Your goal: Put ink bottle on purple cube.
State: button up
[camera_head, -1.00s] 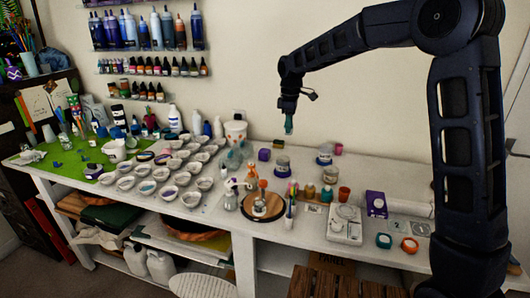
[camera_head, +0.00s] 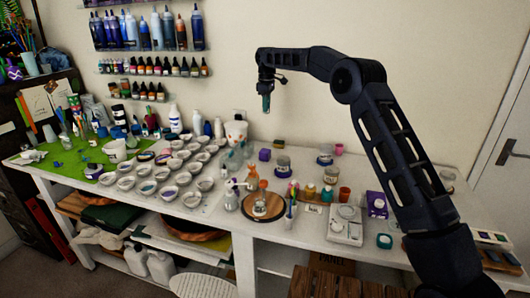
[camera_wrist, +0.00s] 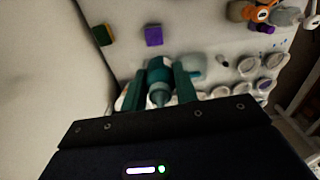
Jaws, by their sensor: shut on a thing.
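My gripper (camera_head: 266,106) is raised above the back of the table and points down. In the wrist view my gripper (camera_wrist: 159,92) is shut on a teal ink bottle (camera_wrist: 159,76), with its narrow tip towards the camera. In the head view the bottle is too small to tell apart from the fingers. The purple cube (camera_head: 264,154) stands on the table near the wall, below the gripper in the picture. In the wrist view the purple cube (camera_wrist: 153,36) lies beyond the bottle, apart from it, and its top looks bare.
A green and yellow sponge-like block (camera_wrist: 103,35) lies beside the cube. Several white cups (camera_head: 160,173) fill the table's left part. A round wooden board (camera_head: 262,207) is in front.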

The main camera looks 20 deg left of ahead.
aim_at(265, 150)
jog(key=f, duration=0.7)
jog(key=w+f, duration=0.1)
jog(key=f, duration=0.5)
jog(key=w+a+f, duration=0.1)
jog(key=f, duration=0.6)
jog(key=shift+a+f, duration=0.1)
jog(key=shift+f, duration=0.25)
jog(key=shift+f, duration=0.1)
jog(key=o, duration=1)
jog(key=shift+c, duration=0.2)
notch_tip(265, 150, up, 12)
jog(key=shift+r, duration=0.2)
